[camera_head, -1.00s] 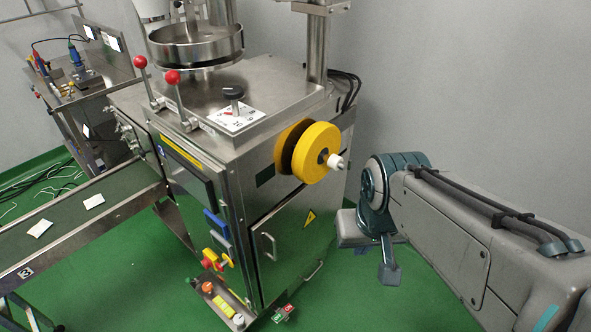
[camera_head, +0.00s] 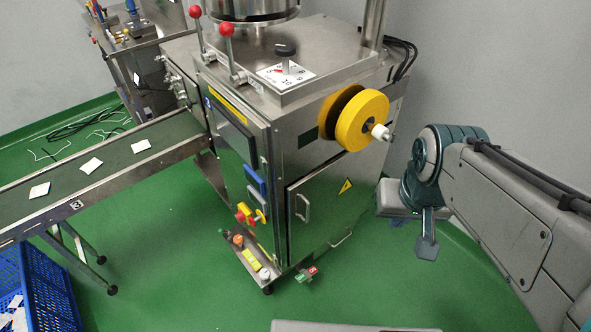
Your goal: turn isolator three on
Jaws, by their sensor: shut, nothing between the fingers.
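A red and yellow rotary switch (camera_head: 249,213) sits low on the front of the steel packing machine (camera_head: 262,140), below blue handles. It looks like an isolator, but I cannot read a number on it or tell its position. My gripper (camera_head: 427,246) hangs at the end of my arm, to the right of the machine and apart from it. It appears shut, with nothing held. The machine's right side lies between it and the switch in the picture.
A conveyor (camera_head: 115,168) with several white teabags runs left from the machine. A blue crate (camera_head: 45,295) stands at lower left. A low steel control box (camera_head: 250,258) and a green and red button box (camera_head: 306,275) are near the floor. Green floor is open in front.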

